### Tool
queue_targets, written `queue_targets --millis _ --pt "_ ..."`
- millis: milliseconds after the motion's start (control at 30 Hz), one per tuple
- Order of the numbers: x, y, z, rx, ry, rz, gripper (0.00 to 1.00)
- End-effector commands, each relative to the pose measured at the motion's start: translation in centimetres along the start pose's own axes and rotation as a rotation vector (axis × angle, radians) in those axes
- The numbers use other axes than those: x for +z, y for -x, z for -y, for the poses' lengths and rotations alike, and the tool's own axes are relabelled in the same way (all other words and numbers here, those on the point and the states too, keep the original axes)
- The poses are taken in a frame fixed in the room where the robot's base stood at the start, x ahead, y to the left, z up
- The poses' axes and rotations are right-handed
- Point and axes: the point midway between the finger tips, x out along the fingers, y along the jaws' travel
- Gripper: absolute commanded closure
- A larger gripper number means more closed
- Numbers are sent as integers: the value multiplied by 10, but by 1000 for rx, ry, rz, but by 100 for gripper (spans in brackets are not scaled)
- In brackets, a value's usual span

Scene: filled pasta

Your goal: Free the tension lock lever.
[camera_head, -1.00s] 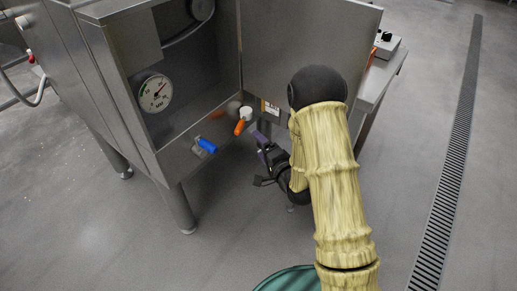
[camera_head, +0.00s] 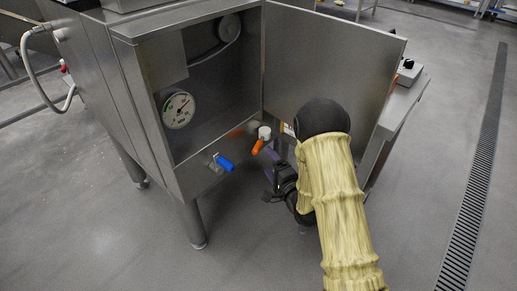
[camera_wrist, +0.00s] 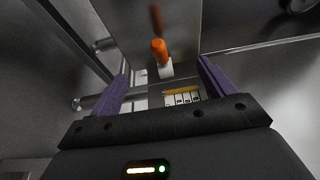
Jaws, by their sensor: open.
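An orange-handled lever (camera_head: 258,147) with a white round hub (camera_head: 264,132) sits at the front lower corner of the open steel cabinet. A blue-handled lever (camera_head: 225,163) is on the front rail to its left. I cannot tell from any marking which is the tension lock lever. My gripper (camera_head: 270,174) is open beside the orange lever, just below and right of it. In the wrist view the orange handle (camera_wrist: 160,50) shows ahead, between the two purple fingers (camera_wrist: 163,70) and apart from both. A reflection of it shows on the steel.
The cabinet door (camera_head: 325,75) stands open behind my arm. A gauge (camera_head: 178,110) is inside the cabinet. A label plate (camera_wrist: 183,98) is near the lever. A steel leg (camera_head: 195,225) stands below; the floor in front is clear.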

Motion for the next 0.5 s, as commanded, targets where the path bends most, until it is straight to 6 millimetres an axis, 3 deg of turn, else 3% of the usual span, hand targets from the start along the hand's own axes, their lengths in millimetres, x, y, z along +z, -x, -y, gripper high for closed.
queue_targets --millis 500 --pt "0 -51 0 -2 -1 -1 18"
